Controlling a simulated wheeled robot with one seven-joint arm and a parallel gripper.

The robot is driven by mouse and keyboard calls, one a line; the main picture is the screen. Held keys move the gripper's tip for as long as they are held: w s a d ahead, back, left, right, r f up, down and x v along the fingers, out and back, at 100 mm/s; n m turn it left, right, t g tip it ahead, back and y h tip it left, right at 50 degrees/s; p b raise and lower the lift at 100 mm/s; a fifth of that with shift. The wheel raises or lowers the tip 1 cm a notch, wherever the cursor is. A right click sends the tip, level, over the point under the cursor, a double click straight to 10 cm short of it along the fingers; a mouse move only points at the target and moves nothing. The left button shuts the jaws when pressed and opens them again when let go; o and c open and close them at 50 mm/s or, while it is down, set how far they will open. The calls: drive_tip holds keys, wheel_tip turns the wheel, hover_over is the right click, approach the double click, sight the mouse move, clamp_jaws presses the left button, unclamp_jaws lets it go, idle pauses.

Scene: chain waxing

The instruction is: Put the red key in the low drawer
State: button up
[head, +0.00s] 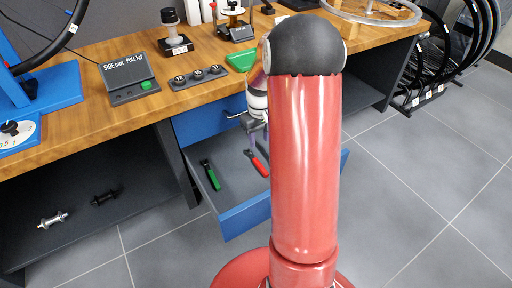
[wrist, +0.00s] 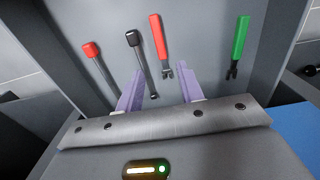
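The low drawer (head: 248,212) is pulled out, with a blue front and a grey inside. The red key (head: 259,163) appears over the drawer's inside, close below my gripper (head: 256,141). In the wrist view the red key (wrist: 158,38) has a red handle and a dark forked head. It seems to rest on the drawer floor (wrist: 203,35), though its exact height is hard to tell. My gripper (wrist: 161,72) is open, its two purple fingers apart. The key's head lies in line with the gap between the fingertips, with no visible contact.
A green key (head: 211,176) lies in the drawer. A red-tipped tool (wrist: 100,62) and a black-tipped tool (wrist: 137,50) lie left of the red key. An upper blue drawer (head: 205,121) sits above, under the wooden bench (head: 215,100). My red arm hides the drawer's right part.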

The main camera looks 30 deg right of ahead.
drive_tip(key=s+a+r+t, duration=0.1)
drive_tip(key=s+a+r, duration=0.3)
drive_tip(key=r, duration=0.5)
drive_tip(key=s+a+r+t, duration=0.2)
drive_tip(key=s+a+r, duration=0.3)
drive_tip(key=s, duration=0.4)
drive_tip(key=s+a+r+t, duration=0.2)
drive_tip(key=s+a+r, duration=0.3)
drive_tip(key=s+a, duration=0.3)
drive_tip(key=shift+s+t, duration=0.3)
drive_tip(key=shift+s, duration=0.2)
drive_tip(key=shift+a+r, duration=0.1)
wheel_tip(320, 180, up, 9)
drive_tip(key=p, duration=0.9)
drive_tip(key=shift+r, duration=0.1)
